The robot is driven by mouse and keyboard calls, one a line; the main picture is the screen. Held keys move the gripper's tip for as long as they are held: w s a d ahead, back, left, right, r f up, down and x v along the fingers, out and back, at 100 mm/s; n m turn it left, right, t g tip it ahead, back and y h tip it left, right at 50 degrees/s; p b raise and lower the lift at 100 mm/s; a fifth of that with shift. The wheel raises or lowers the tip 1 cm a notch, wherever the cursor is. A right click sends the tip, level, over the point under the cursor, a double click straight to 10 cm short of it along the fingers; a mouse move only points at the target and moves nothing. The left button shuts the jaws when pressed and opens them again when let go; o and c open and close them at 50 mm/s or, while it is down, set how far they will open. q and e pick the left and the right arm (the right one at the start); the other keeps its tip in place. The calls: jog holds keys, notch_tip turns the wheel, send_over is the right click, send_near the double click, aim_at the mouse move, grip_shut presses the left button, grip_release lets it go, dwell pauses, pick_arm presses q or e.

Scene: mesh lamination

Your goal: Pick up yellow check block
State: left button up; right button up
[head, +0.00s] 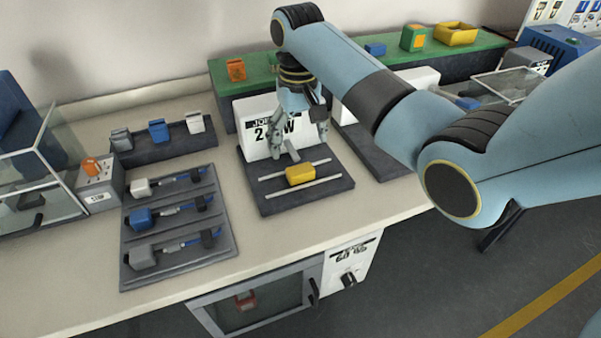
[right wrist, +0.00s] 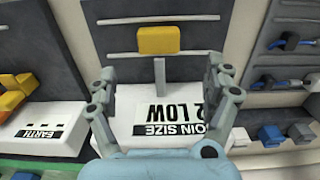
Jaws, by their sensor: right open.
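The yellow check block (head: 300,174) lies across two light rails on a dark tray (head: 330,187) in the middle of the bench. It also shows in the right wrist view (right wrist: 158,40), ahead of the fingertips and between their lines. My right gripper (head: 300,139) is open and empty, pointing down just behind the block, in front of a white sign. The same gripper shows in the right wrist view (right wrist: 164,80) with its fingers spread. The block is apart from both fingers. My left gripper is not in view.
The white sign (head: 252,146) stands upright close behind the gripper. A grey rack (head: 170,262) with several connectors lies to the left. A dark holder (head: 138,154) with small blocks stands behind it. A green shelf (head: 225,85) runs along the back. Bare bench lies in front of the tray.

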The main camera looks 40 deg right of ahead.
aim_at(300, 169)
notch_tip(300, 169, down, 3)
jog(key=shift+f, duration=0.15)
jog(key=f, duration=0.5)
jog(key=shift+s+f, duration=0.1)
jog(key=shift+s, duration=0.15)
jog(key=shift+c, duration=0.3)
jog(key=c, duration=1.2)
jog(key=shift+c, duration=0.2)
